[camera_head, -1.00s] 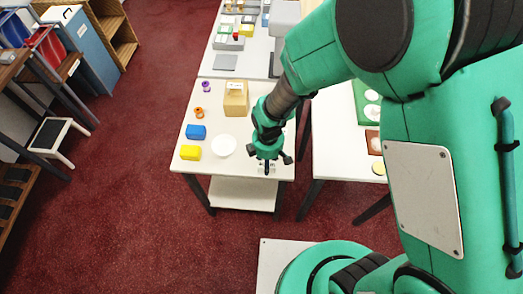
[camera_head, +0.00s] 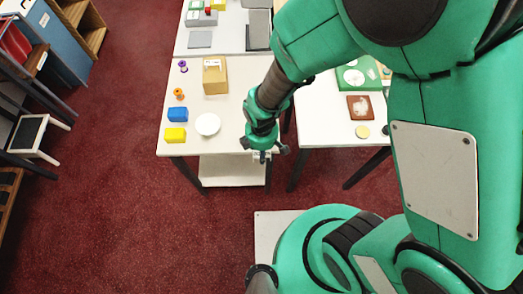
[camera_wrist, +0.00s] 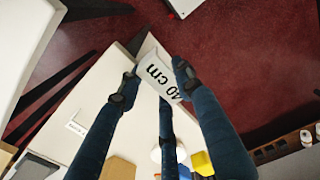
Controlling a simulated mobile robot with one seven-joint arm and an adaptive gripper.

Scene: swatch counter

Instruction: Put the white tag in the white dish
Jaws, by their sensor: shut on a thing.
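My gripper (camera_head: 263,152) is shut on the white tag (camera_head: 261,157), at the front right corner of the near left table. In the wrist view the dish is partly hidden behind the fingers.
The near left table (camera_head: 225,140) also bears a yellow block (camera_head: 175,135), a blue block (camera_head: 178,115), an orange item (camera_head: 179,94), a purple item (camera_head: 183,66) and a tan box (camera_head: 215,76). A second white table (camera_head: 320,128) stands to the right, across a gap.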

